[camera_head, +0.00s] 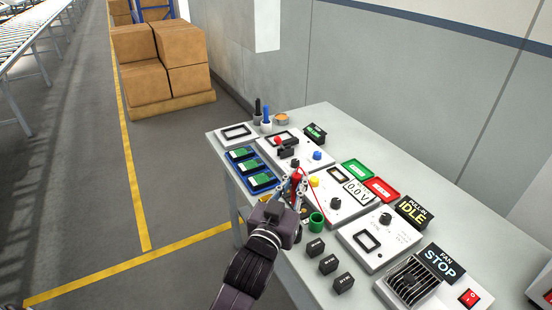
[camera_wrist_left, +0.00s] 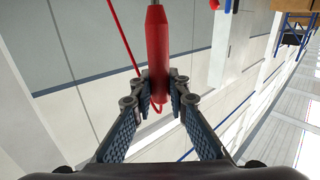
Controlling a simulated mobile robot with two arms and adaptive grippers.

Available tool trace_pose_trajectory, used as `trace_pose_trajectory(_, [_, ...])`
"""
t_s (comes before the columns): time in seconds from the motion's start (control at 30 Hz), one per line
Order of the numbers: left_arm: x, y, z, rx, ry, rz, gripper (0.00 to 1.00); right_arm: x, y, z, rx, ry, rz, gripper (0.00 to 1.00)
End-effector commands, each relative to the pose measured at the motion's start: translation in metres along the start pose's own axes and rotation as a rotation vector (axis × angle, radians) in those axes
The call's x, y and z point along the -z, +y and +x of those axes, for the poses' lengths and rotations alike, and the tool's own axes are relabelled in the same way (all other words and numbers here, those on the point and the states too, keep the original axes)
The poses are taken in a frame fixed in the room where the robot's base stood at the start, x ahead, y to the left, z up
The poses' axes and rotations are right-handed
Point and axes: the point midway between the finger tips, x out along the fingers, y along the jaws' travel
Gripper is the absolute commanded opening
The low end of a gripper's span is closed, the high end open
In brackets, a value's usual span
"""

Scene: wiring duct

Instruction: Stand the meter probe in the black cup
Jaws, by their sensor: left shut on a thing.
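The red meter probe (camera_wrist_left: 157,52) is held between the fingertips of my left gripper (camera_wrist_left: 159,92) in the left wrist view. Its grey metal end is at the top of that view, and a thin red lead loops beside it. In the head view, my left gripper (camera_head: 295,185) is above the bench, near the meter box (camera_head: 340,205) with the 0.0 V display. A green cup (camera_head: 316,222) stands just right of the gripper. I cannot clearly make out a black cup; the gripper hides part of the bench there. My right gripper is out of view.
Three small black blocks (camera_head: 328,264) sit near the bench's front edge. Blue trays with green boards (camera_head: 250,168) lie left of the gripper. Two small holders with a black and a blue item (camera_head: 266,114) stand at the back. Panels and a fan unit (camera_head: 410,282) fill the right.

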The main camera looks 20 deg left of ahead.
Motion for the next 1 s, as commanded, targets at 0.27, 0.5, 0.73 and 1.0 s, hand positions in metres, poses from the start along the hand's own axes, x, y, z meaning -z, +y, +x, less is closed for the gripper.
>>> trace_pose_trajectory(0.27, [-0.013,0.009,0.0,-0.014,0.003,0.001,0.0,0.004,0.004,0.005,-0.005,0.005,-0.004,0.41])
trace_pose_trajectory(0.5, [-0.029,0.008,0.0,-0.013,0.003,0.001,0.0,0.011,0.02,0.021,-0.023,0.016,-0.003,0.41])
trace_pose_trajectory(0.73, [-0.047,0.008,0.0,-0.013,0.003,0.001,0.0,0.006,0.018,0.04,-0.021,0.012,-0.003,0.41])
trace_pose_trajectory(1.0, [-0.066,0.008,0.0,-0.013,0.002,0.0,0.0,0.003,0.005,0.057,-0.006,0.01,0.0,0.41])
